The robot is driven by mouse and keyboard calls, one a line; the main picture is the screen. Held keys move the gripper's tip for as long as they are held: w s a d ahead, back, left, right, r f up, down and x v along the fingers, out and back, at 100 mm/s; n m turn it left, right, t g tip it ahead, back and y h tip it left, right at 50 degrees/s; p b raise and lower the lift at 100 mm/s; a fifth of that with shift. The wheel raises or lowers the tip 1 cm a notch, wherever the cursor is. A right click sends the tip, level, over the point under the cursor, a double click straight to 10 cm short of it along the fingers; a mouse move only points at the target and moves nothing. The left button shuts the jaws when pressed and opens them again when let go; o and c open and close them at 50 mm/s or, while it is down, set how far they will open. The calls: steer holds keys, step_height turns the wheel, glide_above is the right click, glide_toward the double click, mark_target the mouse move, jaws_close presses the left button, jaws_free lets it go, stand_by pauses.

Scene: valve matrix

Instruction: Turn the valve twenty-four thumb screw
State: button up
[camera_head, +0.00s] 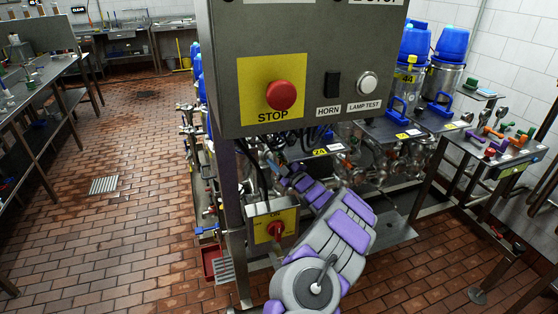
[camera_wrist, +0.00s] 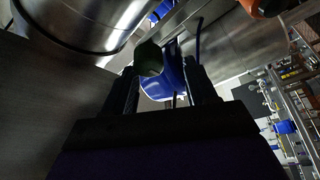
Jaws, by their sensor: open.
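My arm reaches in toward the valves behind the control box in the head view, and its end (camera_head: 287,172) is small and partly lost among pipes and cables. A yellow label (camera_head: 320,152), which seems to read 24, is just right of it. In the wrist view my gripper (camera_wrist: 162,75) is open, with its two dark fingers apart. A blue curved part (camera_wrist: 165,86) and a dark green part (camera_wrist: 148,58) show between and beyond the fingers. I cannot tell whether either touches a finger, or which part is the thumb screw.
The grey control box (camera_head: 310,70) with a red stop button (camera_head: 281,95) hangs close in front. A red switch on a yellow plate (camera_head: 275,228) is below it. Blue-lidded canisters (camera_head: 450,60) stand behind right. A steel vessel (camera_wrist: 85,22) is close in the wrist view. The left floor is clear.

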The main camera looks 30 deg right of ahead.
steer(key=shift+d+f, duration=0.2)
steer(key=shift+d, duration=0.45)
steer(key=shift+d+f, duration=0.15)
steer(key=shift+d, duration=0.45)
steer(key=shift+c, duration=1)
steer(key=shift+d+f, duration=0.15)
steer(key=shift+d, duration=0.35)
steer(key=shift+c, duration=1.4)
steer(key=shift+a+r, duration=0.2)
steer(key=shift+a, duration=0.75)
steer(key=c, duration=0.4)
steer(key=shift+a, duration=0.1)
jaws_close()
steer(key=shift+c, duration=0.9)
jaws_free()
steer(key=shift+d, duration=0.2)
steer(key=shift+m+p, duration=0.7)
steer(key=shift+p, duration=0.25)
steer(key=shift+f, duration=0.1)
